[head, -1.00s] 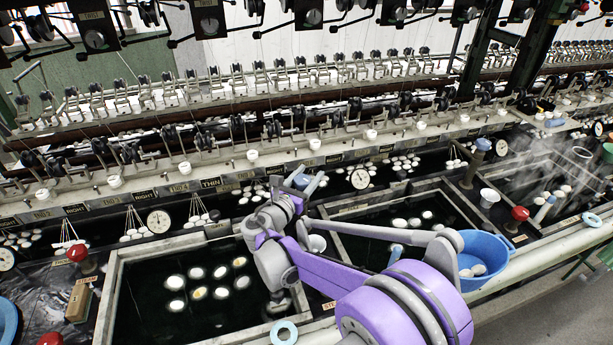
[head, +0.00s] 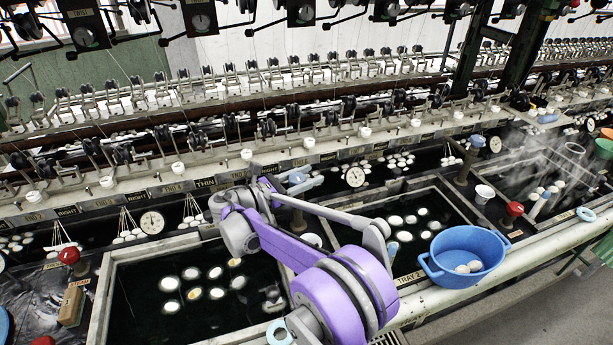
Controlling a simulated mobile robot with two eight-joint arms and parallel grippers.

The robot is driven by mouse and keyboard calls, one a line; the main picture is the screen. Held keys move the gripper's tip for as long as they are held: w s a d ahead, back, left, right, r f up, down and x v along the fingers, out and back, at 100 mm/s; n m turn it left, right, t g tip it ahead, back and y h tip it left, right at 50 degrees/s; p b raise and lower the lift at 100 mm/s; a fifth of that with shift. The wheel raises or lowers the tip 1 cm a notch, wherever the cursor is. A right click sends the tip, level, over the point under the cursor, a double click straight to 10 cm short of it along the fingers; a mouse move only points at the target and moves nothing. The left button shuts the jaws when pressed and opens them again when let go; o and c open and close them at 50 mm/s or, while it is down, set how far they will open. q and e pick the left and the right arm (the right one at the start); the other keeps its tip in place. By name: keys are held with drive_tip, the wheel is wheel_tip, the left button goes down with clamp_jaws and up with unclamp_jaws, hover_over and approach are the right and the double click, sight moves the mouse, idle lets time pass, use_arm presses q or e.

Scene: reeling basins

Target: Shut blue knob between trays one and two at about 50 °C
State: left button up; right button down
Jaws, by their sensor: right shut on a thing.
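The blue knob (head: 297,177) stands on a brown post (head: 297,208) between tray one (head: 104,300) on the left and tray two (head: 446,187) on the right. My right gripper (head: 279,184) is at the knob's left side and shut on it; the wrist partly hides the contact. A round white dial (head: 152,222) sits behind tray one, and another dial (head: 354,177) behind tray two. Their needles are too small to read for certain. White cocoons float in dark water in both trays. My left gripper is out of view.
A blue tub (head: 465,255) with cocoons stands on the front ledge, right of my arm. Another blue knob (head: 478,139) stands farther right. Red knobs (head: 515,209) and (head: 69,256) and a white cup (head: 484,194) are nearby. Reeling machinery (head: 240,95) runs along the back.

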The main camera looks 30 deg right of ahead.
idle(0.3)
drive_tip(key=shift+c, duration=1.2)
unclamp_jaws()
drive_tip(key=shift+a, duration=0.1)
drive_tip(key=a, duration=1)
drive_tip(key=shift+a+b, duration=0.3)
